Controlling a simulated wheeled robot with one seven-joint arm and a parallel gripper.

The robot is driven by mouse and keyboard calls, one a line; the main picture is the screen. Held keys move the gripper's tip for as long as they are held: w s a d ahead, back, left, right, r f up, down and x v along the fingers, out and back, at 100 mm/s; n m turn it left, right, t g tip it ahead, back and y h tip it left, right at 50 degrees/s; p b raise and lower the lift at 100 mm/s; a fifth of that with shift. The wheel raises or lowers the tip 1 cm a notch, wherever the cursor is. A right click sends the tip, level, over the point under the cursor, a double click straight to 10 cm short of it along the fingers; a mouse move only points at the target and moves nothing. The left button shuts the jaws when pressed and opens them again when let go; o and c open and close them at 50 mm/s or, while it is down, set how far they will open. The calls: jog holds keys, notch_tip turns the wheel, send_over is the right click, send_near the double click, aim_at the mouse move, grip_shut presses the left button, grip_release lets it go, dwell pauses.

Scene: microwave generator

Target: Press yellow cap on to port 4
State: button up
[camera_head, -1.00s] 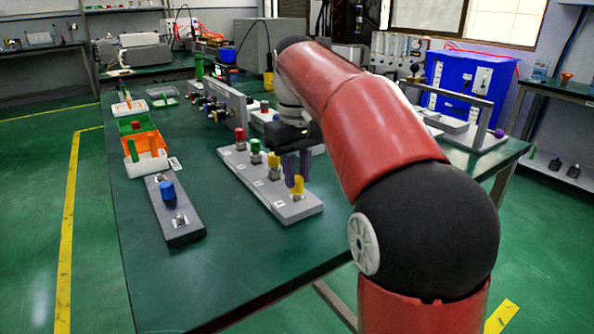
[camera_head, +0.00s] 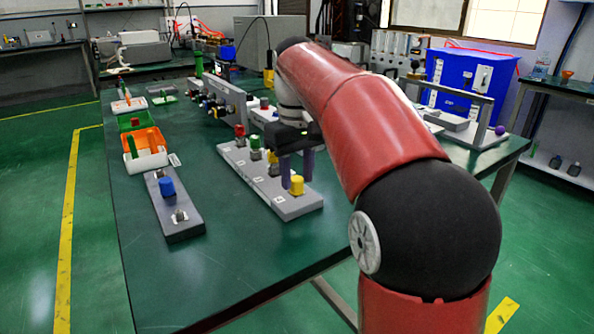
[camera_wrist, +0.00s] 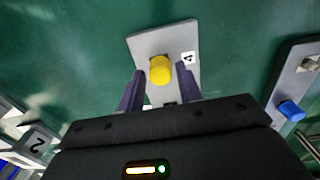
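A yellow cap (camera_head: 297,185) sits upright on the near-end port of the grey port strip (camera_head: 312,204). In the wrist view the yellow cap (camera_wrist: 160,70) is beside the label "4" (camera_wrist: 188,58) and hides its port. My gripper (camera_head: 297,177) is at this end of the strip with its purple fingers pointing down. In the wrist view my gripper (camera_wrist: 160,72) is open, one finger on each side of the cap with gaps between. Nothing is held. Farther along the strip stand a red cap (camera_head: 240,131), a green cap (camera_head: 255,142) and another yellow cap (camera_head: 273,156).
A second grey strip (camera_head: 180,223) with a blue cap (camera_head: 167,187) lies to the left. White, orange and green bins (camera_head: 147,161) stand behind it. A grey panel with connectors (camera_head: 232,98) is farther back. The green table (camera_head: 240,255) is bare in front.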

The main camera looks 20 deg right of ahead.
jog(key=shift+o, duration=0.9)
jog(key=shift+r+p, duration=0.3)
jog(key=shift+r, duration=3.6)
